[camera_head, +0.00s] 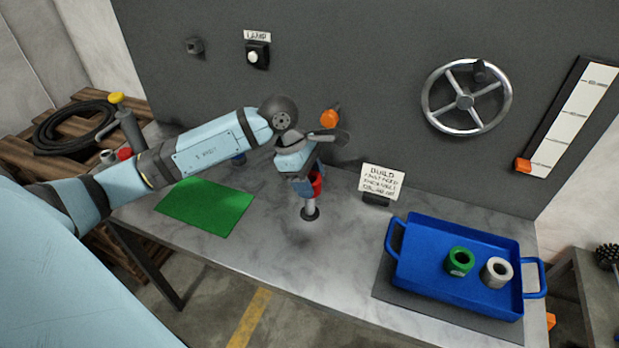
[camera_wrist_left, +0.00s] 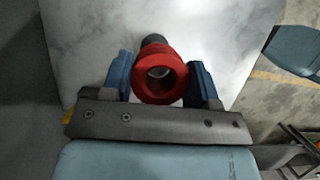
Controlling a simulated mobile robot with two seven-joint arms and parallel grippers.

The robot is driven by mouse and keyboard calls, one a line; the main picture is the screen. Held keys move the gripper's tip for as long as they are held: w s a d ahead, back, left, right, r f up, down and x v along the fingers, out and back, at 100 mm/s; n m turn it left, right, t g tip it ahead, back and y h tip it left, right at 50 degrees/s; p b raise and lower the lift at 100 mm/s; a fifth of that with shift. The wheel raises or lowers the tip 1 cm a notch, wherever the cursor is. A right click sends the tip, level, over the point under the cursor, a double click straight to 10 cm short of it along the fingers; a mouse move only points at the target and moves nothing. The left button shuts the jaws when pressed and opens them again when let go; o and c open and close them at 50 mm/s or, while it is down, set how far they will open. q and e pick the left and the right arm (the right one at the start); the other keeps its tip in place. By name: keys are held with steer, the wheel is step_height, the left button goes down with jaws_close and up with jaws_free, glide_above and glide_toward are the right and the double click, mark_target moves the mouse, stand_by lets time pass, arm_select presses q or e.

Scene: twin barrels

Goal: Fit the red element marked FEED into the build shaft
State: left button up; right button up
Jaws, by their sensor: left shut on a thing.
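My left gripper (camera_head: 311,187) is shut on the red element (camera_head: 318,184), a thick ring with a central hole. The left wrist view shows the red element (camera_wrist_left: 160,80) between the two blue fingers (camera_wrist_left: 160,82). The FEED mark is not readable. In the head view the red element is over the build shaft (camera_head: 310,210), a short post with a dark round foot on the table. A dark round part shows behind the ring in the wrist view. I cannot tell whether the ring is around the shaft or just above it. My right gripper is not in view.
A blue tray (camera_head: 408,277) at the right holds a green ring (camera_head: 460,261) and a white ring (camera_head: 497,272). A green mat (camera_head: 205,207) lies at the left. A handwheel (camera_head: 466,97) is on the wall.

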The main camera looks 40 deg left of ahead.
mark_target(309, 201)
arm_select(q)
steer(key=shift+f+b, duration=0.65)
steer(key=shift+f, duration=0.1)
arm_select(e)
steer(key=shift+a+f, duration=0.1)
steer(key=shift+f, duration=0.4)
arm_select(q)
steer(key=shift+f+b, duration=0.5)
steer(key=shift+f, duration=0.1)
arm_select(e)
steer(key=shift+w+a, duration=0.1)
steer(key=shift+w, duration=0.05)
arm_select(q)
steer(key=shift+f+b, duration=0.75)
steer(key=shift+f, duration=0.05)
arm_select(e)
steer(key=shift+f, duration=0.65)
arm_select(q)
steer(key=shift+f+b, duration=0.6)
steer(key=shift+f, duration=0.1)
steer(key=shift+f+b, duration=0.6)
steer(key=shift+f, duration=0.05)
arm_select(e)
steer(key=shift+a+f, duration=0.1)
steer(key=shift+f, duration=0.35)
arm_select(q)
steer(key=o, duration=1.3)
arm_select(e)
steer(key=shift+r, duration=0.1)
